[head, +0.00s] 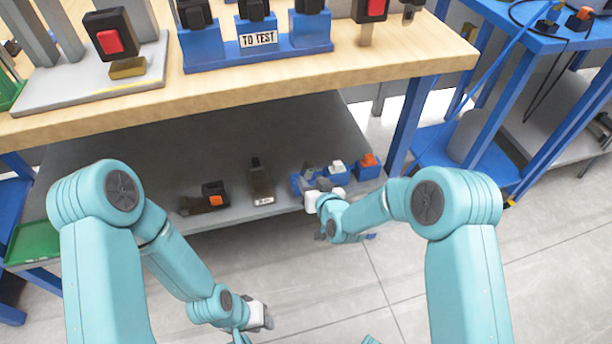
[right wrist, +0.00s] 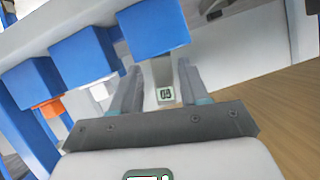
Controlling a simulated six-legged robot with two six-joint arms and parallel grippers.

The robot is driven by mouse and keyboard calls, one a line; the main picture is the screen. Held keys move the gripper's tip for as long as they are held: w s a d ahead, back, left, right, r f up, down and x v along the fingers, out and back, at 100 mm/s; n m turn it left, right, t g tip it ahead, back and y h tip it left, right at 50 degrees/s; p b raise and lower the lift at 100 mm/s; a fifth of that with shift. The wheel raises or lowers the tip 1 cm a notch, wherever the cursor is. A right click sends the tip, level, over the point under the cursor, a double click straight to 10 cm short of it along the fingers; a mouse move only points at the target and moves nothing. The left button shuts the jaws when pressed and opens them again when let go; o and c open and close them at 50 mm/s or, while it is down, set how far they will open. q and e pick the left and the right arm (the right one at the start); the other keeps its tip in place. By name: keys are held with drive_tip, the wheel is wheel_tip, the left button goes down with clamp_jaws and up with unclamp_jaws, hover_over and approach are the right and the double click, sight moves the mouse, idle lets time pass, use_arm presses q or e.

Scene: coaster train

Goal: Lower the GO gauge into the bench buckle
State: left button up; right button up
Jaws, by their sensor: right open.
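The GO gauge (right wrist: 165,94) is a grey piece with a small marked tag, standing in a blue block (right wrist: 154,28). In the head view the blue block (head: 299,184) is on the lower shelf, partly hidden by my right gripper (head: 314,194). In the right wrist view my right gripper (right wrist: 160,70) is open, its fingers on either side of the gauge. I cannot tell whether they touch it. A black buckle with a red button (head: 109,37) stands on a grey plate on the bench top. My left gripper (head: 262,316) hangs low; its jaws are unclear.
Blue blocks with a white piece (head: 336,166) and an orange piece (head: 369,160) stand beside the gauge. A buckle with an orange button (head: 214,194) and a dark labelled piece (head: 261,181) lie on the shelf. The wooden bench edge (head: 250,85) overhangs the shelf. A "TO TEST" rack (head: 210,52) stands above.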

sight(305, 161)
drive_tip(key=shift+a+b, duration=0.15)
drive_tip(key=shift+b, duration=0.15)
idle(0.5)
clamp_jaws()
drive_tip(key=shift+r, duration=0.15)
drive_tip(key=shift+r, duration=0.1)
drive_tip(key=shift+r+p, duration=1.65)
drive_tip(key=shift+r, duration=1.15)
drive_tip(key=shift+s+d+f+b, duration=0.1)
drive_tip(key=shift+s+d+b, duration=0.15)
drive_tip(key=shift+s, duration=0.7)
drive_tip(key=shift+s+d+f+b, duration=0.15)
drive_tip(key=shift+s+d, duration=0.2)
drive_tip(key=shift+s, duration=0.55)
drive_tip(key=shift+s+d+f+b, duration=0.15)
drive_tip(key=shift+s+d, duration=0.15)
drive_tip(key=shift+s, duration=0.65)
